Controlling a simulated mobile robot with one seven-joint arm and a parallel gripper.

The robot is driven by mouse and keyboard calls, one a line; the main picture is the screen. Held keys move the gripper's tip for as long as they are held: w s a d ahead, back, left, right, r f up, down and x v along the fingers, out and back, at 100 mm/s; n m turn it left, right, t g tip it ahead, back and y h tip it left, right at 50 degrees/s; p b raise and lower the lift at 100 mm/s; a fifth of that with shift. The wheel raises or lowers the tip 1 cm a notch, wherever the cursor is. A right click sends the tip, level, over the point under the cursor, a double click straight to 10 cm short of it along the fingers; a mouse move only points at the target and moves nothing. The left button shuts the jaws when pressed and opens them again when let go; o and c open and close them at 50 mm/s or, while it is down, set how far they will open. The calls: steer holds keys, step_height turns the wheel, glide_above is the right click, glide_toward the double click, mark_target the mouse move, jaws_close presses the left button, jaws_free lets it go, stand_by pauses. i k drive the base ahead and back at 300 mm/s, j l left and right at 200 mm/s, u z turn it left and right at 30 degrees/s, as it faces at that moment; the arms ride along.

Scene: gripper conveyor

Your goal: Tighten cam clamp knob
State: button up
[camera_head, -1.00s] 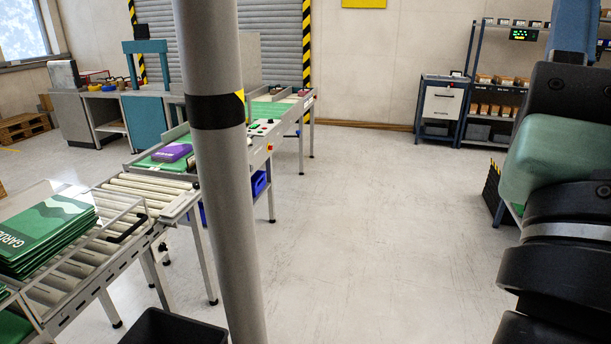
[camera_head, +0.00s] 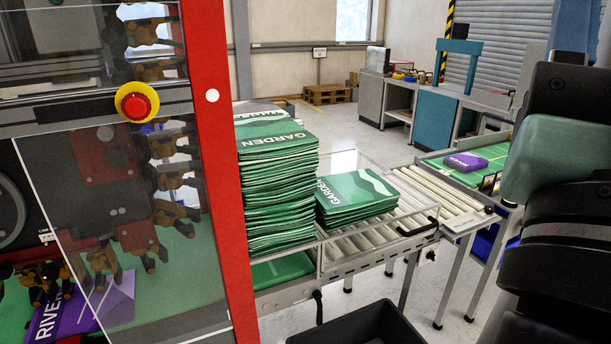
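No cam clamp knob can be made out for certain in the head view. A machine with a red frame (camera_head: 212,150) and clear guard panels fills the left side. Behind its panel are several brown and black grippers (camera_head: 165,145) on a dark mechanism. A purple sheet (camera_head: 95,310) lettered "RIVE" lies low inside it. A red emergency-stop button (camera_head: 137,102) on a yellow base sits on the machine's crossbar. My arm shows as dark and green links at the right edge. My gripper is out of view.
A black bin (camera_head: 360,328) is on the floor in front. A purple pack (camera_head: 466,162) lies on a green belt farther back. Pallets (camera_head: 327,94) lie by the wall.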

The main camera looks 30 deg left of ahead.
mark_target(50, 272)
steer(key=u, duration=1.65)
steer(key=i+u, duration=0.35)
steer(key=i, duration=0.65)
